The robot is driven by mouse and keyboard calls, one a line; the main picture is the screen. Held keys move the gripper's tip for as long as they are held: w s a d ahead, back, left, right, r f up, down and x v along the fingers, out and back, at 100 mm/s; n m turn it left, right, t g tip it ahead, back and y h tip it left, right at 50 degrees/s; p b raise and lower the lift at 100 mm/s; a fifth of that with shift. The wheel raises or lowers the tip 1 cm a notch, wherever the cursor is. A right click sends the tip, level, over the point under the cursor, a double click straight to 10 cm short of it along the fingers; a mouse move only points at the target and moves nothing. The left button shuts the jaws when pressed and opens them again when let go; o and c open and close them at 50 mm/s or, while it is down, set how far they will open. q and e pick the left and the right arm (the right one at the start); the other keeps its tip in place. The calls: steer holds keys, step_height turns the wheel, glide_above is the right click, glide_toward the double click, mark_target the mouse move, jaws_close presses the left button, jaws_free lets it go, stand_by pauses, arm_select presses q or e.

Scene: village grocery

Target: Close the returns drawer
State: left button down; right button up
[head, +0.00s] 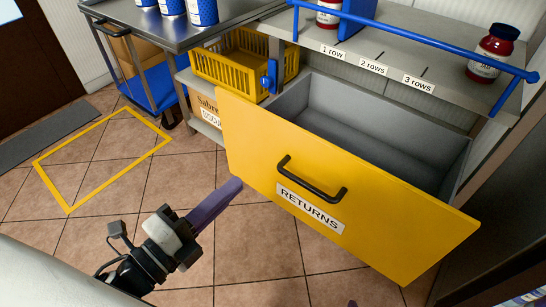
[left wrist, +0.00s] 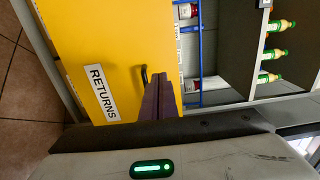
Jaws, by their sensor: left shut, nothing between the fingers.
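The returns drawer (head: 255,150) has a yellow front with a black handle (head: 312,190) and a white RETURNS label (head: 309,206). It stands pulled out, and its grey inside (head: 370,130) looks empty. My left gripper (head: 236,185), with purple fingers, is shut and empty in front of the drawer's left part, left of the handle. The left wrist view shows the yellow front (left wrist: 115,40) with the shut fingers (left wrist: 160,85) overlapping the handle's edge; I cannot tell whether they touch. A small purple tip at the head view's bottom edge may be my right gripper (head: 352,303).
A shelf (head: 400,45) with a blue rail and red jars (head: 495,55) stands above the drawer. A yellow basket (head: 235,65) sits behind its left end. A metal cart (head: 180,25) stands at the back left. Tiled floor with a yellow outline (head: 68,210) is clear at left.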

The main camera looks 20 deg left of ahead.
mark_target(284, 140)
arm_select(q)
steer(key=x, duration=1.3)
steer(key=shift+w, duration=0.15)
